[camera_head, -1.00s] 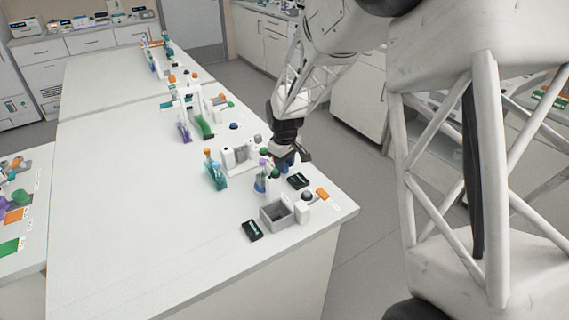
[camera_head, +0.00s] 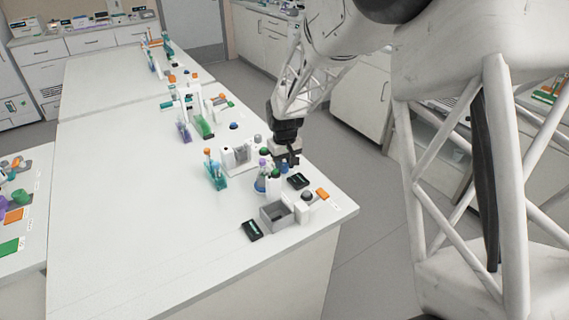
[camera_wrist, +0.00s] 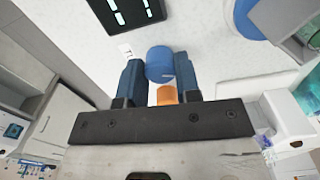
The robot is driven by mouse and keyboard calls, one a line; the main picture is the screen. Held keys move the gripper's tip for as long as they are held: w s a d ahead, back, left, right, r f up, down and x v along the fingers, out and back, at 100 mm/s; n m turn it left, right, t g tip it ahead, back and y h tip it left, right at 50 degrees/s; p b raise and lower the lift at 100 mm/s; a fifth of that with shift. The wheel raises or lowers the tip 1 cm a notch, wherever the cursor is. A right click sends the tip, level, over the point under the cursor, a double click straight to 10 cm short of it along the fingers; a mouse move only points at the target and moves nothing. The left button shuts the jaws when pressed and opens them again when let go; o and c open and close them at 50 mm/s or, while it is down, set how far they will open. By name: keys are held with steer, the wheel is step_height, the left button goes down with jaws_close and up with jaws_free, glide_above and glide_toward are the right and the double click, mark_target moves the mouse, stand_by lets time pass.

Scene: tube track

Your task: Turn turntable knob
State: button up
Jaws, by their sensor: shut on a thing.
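A blue cylindrical knob (camera_wrist: 159,62) with a small pale mark sits between the fingers of my gripper (camera_wrist: 158,72) in the wrist view. The two dark blue fingers are shut on its sides. A small orange piece (camera_wrist: 167,95) shows between the fingers, nearer the palm. In the head view my gripper (camera_head: 285,162) points down at the bench's right edge, just behind a black box. Blue (camera_head: 283,168) shows beneath it there. The turntable itself cannot be clearly made out.
A black box (camera_head: 298,181) with a lit display lies close in front of my gripper. A flask (camera_head: 260,184) and a tube rack (camera_head: 215,174) stand to the left. A grey open bin (camera_head: 277,215) is nearer the front. The bench's left side (camera_head: 130,210) is clear.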

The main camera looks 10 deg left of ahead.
mark_target(285, 165)
steer(key=shift+m, duration=1.6)
steer(key=o, duration=0.9)
steer(key=shift+r, duration=0.2)
steer(key=shift+r, duration=3.75)
